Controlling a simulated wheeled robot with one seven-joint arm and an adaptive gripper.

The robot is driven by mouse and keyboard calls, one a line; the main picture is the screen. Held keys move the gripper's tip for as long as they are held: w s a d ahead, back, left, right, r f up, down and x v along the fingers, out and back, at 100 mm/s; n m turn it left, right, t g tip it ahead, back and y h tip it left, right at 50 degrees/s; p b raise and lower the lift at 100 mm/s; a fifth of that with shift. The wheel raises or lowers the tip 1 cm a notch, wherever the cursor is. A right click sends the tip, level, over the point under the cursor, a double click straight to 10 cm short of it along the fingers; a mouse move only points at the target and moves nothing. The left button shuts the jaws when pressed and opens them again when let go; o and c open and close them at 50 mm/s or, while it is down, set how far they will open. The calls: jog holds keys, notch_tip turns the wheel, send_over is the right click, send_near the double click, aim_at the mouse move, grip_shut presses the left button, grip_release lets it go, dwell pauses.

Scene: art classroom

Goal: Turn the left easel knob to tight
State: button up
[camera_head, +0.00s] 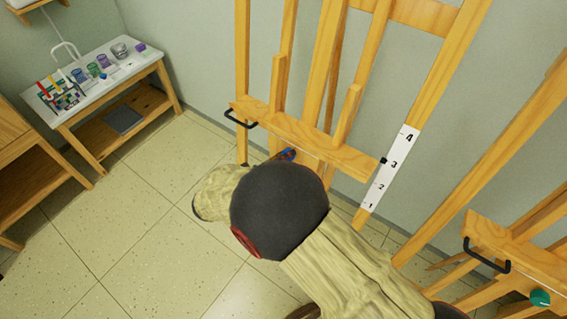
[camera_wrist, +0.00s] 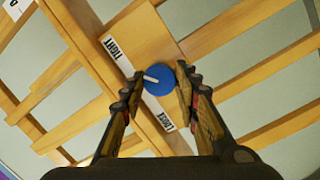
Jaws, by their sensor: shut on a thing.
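The left easel (camera_head: 300,131) stands upright against the wall, with a wooden crossbar. Its blue knob (camera_wrist: 160,84) sits on the wood between a white TIGHT label (camera_wrist: 113,47) and a white LOOSE label (camera_wrist: 166,121). The knob's white pointer line points to the left in the wrist view, not straight at either label. My gripper (camera_wrist: 159,76) is shut on the knob, one fingertip at each side. In the head view a little blue of the knob (camera_head: 288,154) shows; my arm hides the fingers and most of the front.
A numbered white scale (camera_head: 390,168) is on the easel's right post. A black handle (camera_head: 240,120) juts from the crossbar's left end. A second easel with a green knob (camera_head: 540,298) stands at lower right. A side table (camera_head: 95,75) with jars stands at left; open floor lies between.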

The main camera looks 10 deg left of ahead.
jog(key=shift+m+b, duration=0.6)
jog(key=o, duration=1.1)
jog(key=shift+o, duration=0.2)
jog(key=shift+s, duration=0.1)
jog(key=v, duration=1.2)
jog(key=shift+r, duration=0.1)
